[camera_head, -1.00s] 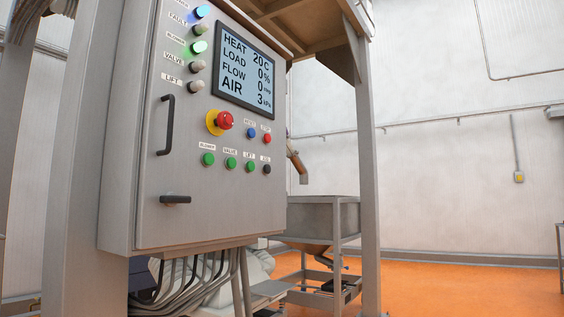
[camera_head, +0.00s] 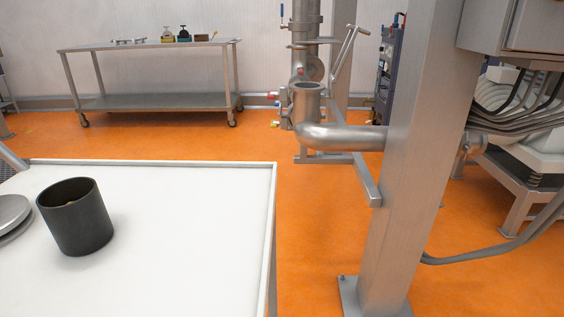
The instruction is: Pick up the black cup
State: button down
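The black cup (camera_head: 77,222) stands upright on a white-topped table (camera_head: 185,235) at the lower left of the head view. It is an open, dark cylinder with something pale just visible inside. Its right and front sides are clear. My gripper is not in view.
Round metal discs or lids (camera_head: 12,217) lie just left of the cup. A grey steel post (camera_head: 407,170) and a metal pipe (camera_head: 345,138) stand right of the table. A wheeled steel cart (camera_head: 150,103) stands at the back wall. Orange floor (camera_head: 312,235) is open between table and post.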

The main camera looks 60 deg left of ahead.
aim_at(73, 210)
jog(key=u, duration=3.5)
